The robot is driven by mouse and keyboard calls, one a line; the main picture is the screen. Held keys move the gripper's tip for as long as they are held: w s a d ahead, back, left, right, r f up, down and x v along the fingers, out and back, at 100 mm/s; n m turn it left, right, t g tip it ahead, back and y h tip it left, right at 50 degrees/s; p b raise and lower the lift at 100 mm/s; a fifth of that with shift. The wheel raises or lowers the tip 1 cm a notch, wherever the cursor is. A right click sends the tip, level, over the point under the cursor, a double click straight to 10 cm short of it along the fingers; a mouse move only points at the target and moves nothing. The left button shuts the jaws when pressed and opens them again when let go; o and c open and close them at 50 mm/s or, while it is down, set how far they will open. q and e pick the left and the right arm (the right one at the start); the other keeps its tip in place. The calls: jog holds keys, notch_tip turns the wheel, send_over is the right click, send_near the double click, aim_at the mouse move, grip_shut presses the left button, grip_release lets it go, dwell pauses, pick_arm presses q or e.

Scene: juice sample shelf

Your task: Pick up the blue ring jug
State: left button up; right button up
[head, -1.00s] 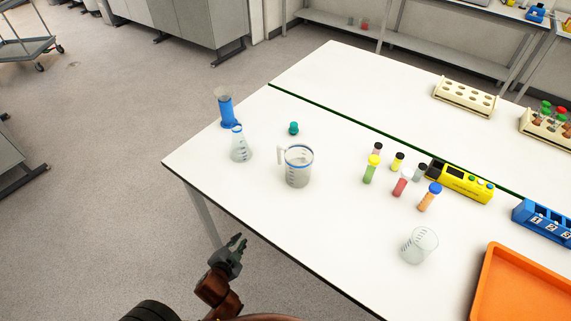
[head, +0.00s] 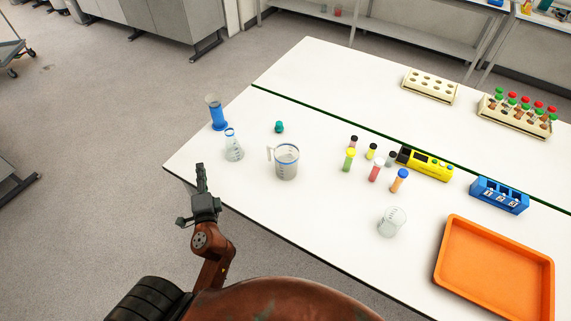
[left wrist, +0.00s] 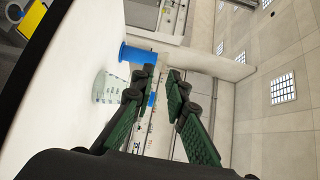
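The blue ring jug (head: 286,165) is a clear jug with a blue ring at its rim and a handle on its left. It stands upright on the white table, right of the flask. My left gripper (head: 200,168) is at the table's near left edge, left of the jug and apart from it. In the left wrist view its green-padded fingers (left wrist: 160,75) are spread with nothing between them. I cannot make out the jug for certain in that view. My right gripper is not in view.
A conical flask (head: 233,147) and a blue cylinder (head: 216,115) stand behind the jug to the left. A teal stopper (head: 279,127) lies behind it. Several capped vials, a glass beaker (head: 392,222) and an orange tray (head: 496,266) are to the right. The table before the jug is clear.

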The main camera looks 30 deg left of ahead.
aim_at(268, 152)
pick_arm(q)
jog(key=w+d+r+m+t+h, duration=0.4)
jog(key=w+d+m+t, duration=0.3)
jog(key=m, duration=0.5)
jog(key=w+d+f+m+h, duration=0.2)
jog(key=m, duration=0.2)
jog(key=w+d+f+m+g+h, duration=0.1)
jog(key=w+d+f+m, duration=0.1)
jog(key=d+f+m, duration=0.1)
jog(key=w+d+f+m+g+h, duration=0.1)
jog(key=w+d+f+m+h, duration=0.1)
jog(key=m, duration=0.3)
jog(key=shift+w+d+f+h, duration=0.2)
jog(key=shift+w+f+h, duration=0.1)
jog(key=shift+w+f, duration=0.1)
jog(key=w, duration=0.5)
jog(key=w+a, duration=0.1)
jog(key=w, duration=0.1)
jog(key=shift+w+f, duration=0.3)
jog(key=shift+w, duration=0.05)
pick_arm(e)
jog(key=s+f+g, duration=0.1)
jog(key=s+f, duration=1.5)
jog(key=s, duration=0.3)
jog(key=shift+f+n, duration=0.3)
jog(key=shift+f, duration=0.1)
